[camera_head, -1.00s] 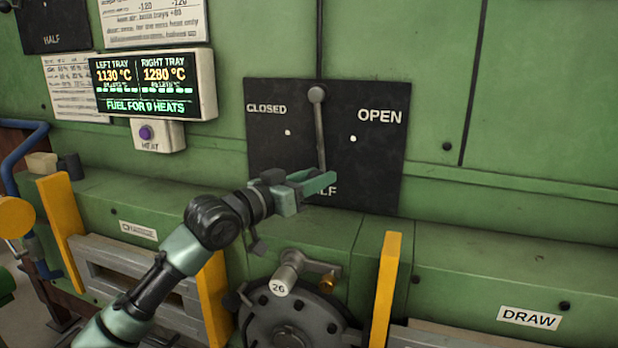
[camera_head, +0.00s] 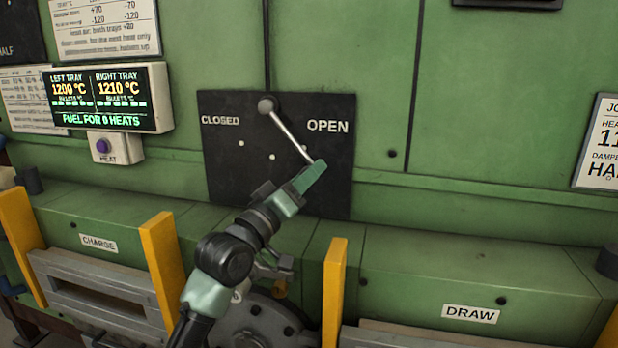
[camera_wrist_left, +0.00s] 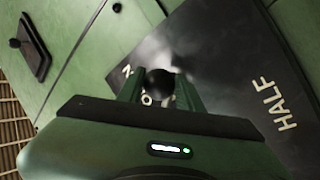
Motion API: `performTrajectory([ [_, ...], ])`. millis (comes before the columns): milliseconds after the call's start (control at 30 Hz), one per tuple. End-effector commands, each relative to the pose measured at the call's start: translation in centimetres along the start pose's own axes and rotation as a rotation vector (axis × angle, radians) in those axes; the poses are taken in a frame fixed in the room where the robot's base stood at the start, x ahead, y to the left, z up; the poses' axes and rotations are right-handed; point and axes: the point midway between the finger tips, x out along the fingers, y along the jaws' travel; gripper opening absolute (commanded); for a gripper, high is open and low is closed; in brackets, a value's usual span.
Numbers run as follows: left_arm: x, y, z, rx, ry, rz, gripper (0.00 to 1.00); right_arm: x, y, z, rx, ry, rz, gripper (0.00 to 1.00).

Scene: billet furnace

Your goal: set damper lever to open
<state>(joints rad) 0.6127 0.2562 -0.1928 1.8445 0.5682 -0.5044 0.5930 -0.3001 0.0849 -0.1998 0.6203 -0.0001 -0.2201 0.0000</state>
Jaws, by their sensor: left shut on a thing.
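The damper lever (camera_head: 290,136) is a pale metal rod on a black plate (camera_head: 225,170) marked CLOSED at left and OPEN at right. It hangs from a round pivot at the plate's top and slants down and right, its lower end below the word OPEN. My left gripper (camera_head: 318,168) is shut on the lever's lower end. In the left wrist view the left gripper's fingers (camera_wrist_left: 162,92) stand on either side of a dark round end, and the word HALF shows on the plate (camera_wrist_left: 225,85). My right gripper is not in view.
A display (camera_head: 103,99) reads LEFT TRAY 1200 °C, RIGHT TRAY 1210 °C and FUEL FOR 0 HEATS. Below it is a HEAT button (camera_head: 102,146). Yellow posts (camera_head: 334,292) and a ledge marked DRAW (camera_head: 470,314) lie below the plate. A partly cut-off sign (camera_head: 598,142) hangs at right.

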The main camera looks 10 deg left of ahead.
Motion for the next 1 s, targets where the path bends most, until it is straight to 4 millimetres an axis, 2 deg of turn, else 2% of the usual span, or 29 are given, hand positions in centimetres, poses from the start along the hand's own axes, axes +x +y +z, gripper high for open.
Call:
performTrajectory([
  [467, 0.1, 0.6, -0.5, -0.018, 0.015, 0.014, 0.00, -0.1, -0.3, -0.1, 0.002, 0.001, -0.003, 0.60],
  [500, 0.1, 0.7, -0.5, -0.018, 0.015, 0.014, 0.47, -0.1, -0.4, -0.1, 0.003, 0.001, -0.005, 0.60],
  [533, 0.1, 0.7, -0.5, -0.018, 0.015, 0.014, 0.55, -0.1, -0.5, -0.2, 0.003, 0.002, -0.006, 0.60],
  [867, 0.0, 0.3, -0.3, -0.015, 0.010, 0.007, 0.55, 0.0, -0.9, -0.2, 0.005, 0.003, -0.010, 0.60],
  [1000, -1.1, 0.1, -0.1, -0.014, 0.010, 0.007, 0.55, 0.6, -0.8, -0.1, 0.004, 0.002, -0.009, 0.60],
])
